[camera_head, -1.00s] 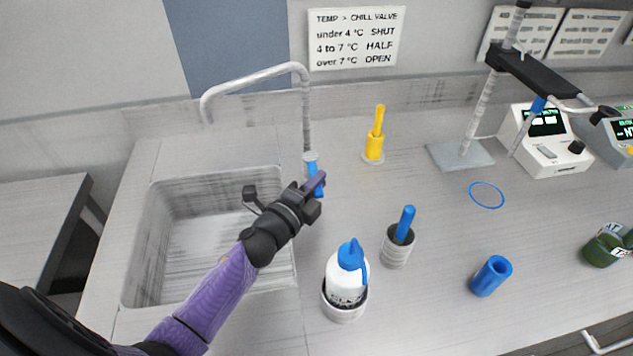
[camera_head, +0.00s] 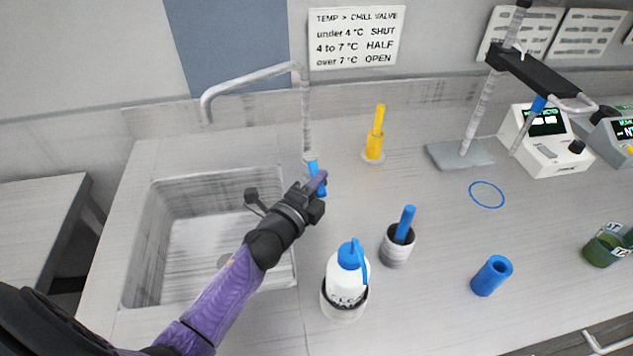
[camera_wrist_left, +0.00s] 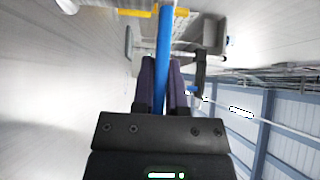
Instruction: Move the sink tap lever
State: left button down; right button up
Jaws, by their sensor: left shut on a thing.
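The sink tap has a tall, thin spout (camera_head: 306,110) that bends left over the sink (camera_head: 215,225). Its blue lever (camera_head: 312,166) sits low on the tap, tilted down toward the front right. My left gripper (camera_head: 319,183) reaches in from the lower left and is shut on the lever. In the left wrist view, the blue lever (camera_wrist_left: 164,45) runs between the two purple fingers (camera_wrist_left: 163,85). The fingers hide part of the lever in the head view. My right gripper is not in view.
A yellow valve handle (camera_head: 376,135) stands right of the tap. A white bottle with a blue cap (camera_head: 347,285) and a cup holding a blue stick (camera_head: 398,245) stand in front right. A blue cylinder (camera_head: 491,276) and a stand base (camera_head: 460,154) are farther right.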

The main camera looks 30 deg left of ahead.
pick_arm(q)
jog(key=shift+w+d+f+n+y+b, duration=0.15)
jog(key=shift+w+d+n+y+b, duration=0.2)
jog(key=shift+n+y, duration=0.4)
jog(key=y, duration=0.1)
jog(key=n+y+b, duration=0.1)
jog(key=y+b, duration=0.1)
jog(key=shift+w+d+f+n, duration=0.15)
jog(key=shift+w+d+n, duration=0.2)
jog(key=shift+d, duration=0.05)
jog(key=shift+w+y, duration=0.1)
jog(key=shift+y, duration=0.35)
jog(key=shift+r+n, duration=0.3)
jog(key=c, duration=0.7)
grip_release()
jog(key=shift+o, duration=0.2)
